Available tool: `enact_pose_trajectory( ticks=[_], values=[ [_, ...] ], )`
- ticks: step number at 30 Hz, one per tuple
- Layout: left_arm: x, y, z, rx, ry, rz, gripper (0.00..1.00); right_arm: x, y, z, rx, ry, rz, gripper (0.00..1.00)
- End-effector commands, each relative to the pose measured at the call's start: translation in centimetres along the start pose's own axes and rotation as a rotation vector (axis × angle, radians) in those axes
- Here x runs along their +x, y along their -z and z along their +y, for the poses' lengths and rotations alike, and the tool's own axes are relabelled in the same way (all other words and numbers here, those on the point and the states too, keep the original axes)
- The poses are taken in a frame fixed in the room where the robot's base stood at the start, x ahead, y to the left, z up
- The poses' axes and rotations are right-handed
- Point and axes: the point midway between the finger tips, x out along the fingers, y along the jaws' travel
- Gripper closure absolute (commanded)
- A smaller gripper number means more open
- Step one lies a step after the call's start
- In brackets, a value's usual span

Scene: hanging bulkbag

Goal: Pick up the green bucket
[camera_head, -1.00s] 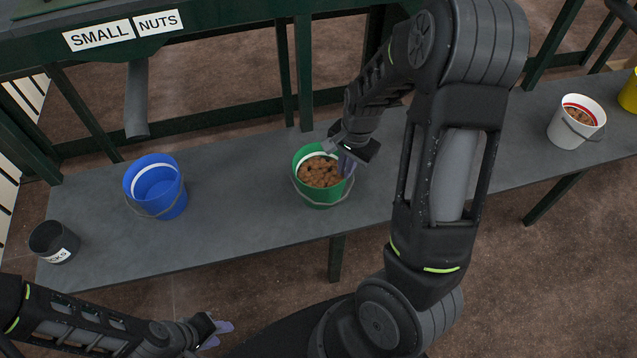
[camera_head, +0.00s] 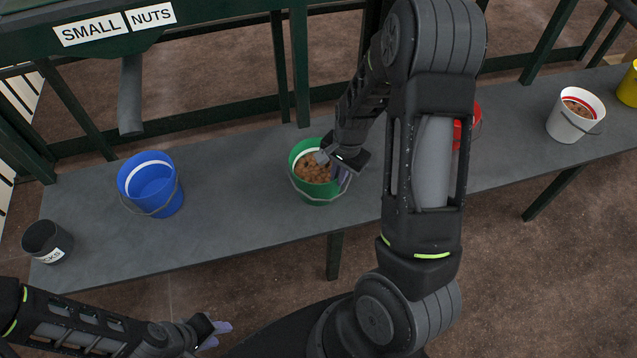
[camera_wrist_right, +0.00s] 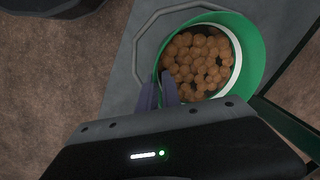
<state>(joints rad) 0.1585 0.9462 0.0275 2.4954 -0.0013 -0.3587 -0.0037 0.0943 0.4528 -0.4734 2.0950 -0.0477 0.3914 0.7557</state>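The green bucket (camera_head: 318,193) stands upright on the grey bench, filled with brown round pieces (camera_head: 313,169). Its thin wire handle hangs down around its front side. My right gripper (camera_head: 343,178) is at the bucket's right rim. In the right wrist view, the two fingers (camera_wrist_right: 159,84) are close together at the rim of the green bucket (camera_wrist_right: 252,50), with a narrow gap between them. I cannot tell whether they grip the rim. My left gripper (camera_head: 215,335) is empty, its fingers apart, in front of the bench and away from the bucket.
The grey bench (camera_head: 240,190) also holds a blue bucket (camera_head: 150,190), a black pot (camera_head: 47,242), a red container (camera_head: 470,125) partly behind my right arm, a white bucket (camera_head: 574,122) and a yellow one (camera_head: 629,90). A grey pipe (camera_head: 130,95) hangs above the left part.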

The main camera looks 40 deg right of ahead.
Motion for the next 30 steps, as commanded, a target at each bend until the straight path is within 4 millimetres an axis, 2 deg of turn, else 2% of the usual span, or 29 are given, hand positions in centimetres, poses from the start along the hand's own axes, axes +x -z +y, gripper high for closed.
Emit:
enact_pose_trajectory(
  ticks=[1, 5, 22, 26, 30],
  values=[
    [0.34, 0.0, -0.13, 0.0, 0.0, 0.0, 0.66, 0.93, 0.03, 0.15, 0.001, -0.003, -0.001, 0.92],
    [0.44, 0.0, -0.17, 0.0, 0.0, 0.0, 0.66, 1.7, 0.06, 0.03, 0.0, 0.0, 0.001, 0.92],
    [0.39, -0.01, -0.15, 0.0, 0.0, 0.0, 0.66, 1.65, 0.04, 0.02, 0.0, 0.0, 0.001, 0.92],
    [0.39, -0.01, -0.15, 0.0, 0.0, 0.0, 0.66, 1.65, 0.05, 0.02, 0.0, 0.0, 0.001, 1.0],
    [0.39, 0.0, -0.15, 0.0, 0.0, 0.0, 0.66, 1.65, 0.04, 0.02, 0.0, 0.0, 0.001, 1.0]
  ],
)
